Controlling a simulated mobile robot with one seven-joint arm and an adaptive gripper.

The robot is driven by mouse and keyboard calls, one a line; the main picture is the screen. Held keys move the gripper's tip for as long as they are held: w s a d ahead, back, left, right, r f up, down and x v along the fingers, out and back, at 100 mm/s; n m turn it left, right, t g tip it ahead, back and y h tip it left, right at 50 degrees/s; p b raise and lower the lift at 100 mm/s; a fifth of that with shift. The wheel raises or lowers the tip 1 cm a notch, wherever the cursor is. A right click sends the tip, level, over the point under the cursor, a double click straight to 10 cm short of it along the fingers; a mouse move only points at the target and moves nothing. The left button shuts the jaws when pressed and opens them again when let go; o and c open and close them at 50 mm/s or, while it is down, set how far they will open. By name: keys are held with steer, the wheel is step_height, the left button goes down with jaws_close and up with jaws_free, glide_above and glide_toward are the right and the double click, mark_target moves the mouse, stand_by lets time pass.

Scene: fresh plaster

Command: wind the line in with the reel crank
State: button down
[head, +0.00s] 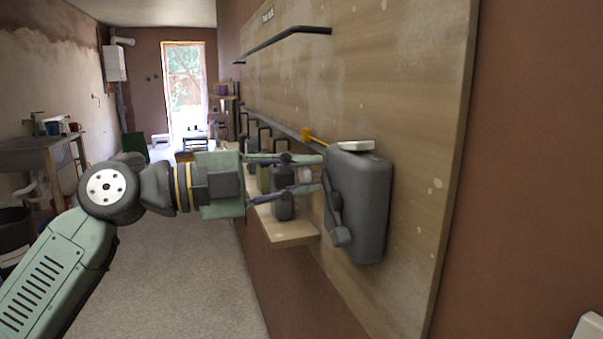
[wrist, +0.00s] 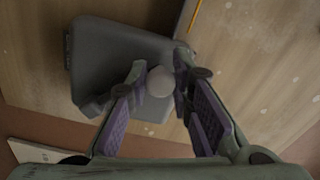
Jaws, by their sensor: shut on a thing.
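The grey reel housing (head: 365,200) is mounted on the upright wooden board, and it also shows in the wrist view (wrist: 105,55). Its dark crank arm (head: 335,213) is on the side facing my gripper and slants down to a thicker lower end. My gripper (head: 317,174) reaches in from the left, its two fingers one above the other. It is shut on the pale round crank knob (wrist: 160,82), which sits between the fingertips in the wrist view. A yellow line (head: 317,138) with a yellow block runs to the top of the housing.
The wooden board (head: 420,130) carries a dark rail (head: 285,41) above. A small wooden shelf (head: 290,232) with several dark items stands out behind my gripper. The floor (head: 165,270) between is clear.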

steer(key=shift+w+d+f+n, duration=0.1)
steer(key=shift+f+n, duration=0.45)
steer(key=shift+n, duration=0.45)
steer(key=c, duration=1.4)
jaws_free()
steer(key=shift+r, duration=0.1)
steer(key=shift+a, duration=0.2)
steer(key=v, duration=1.1)
steer(key=shift+a, duration=0.4)
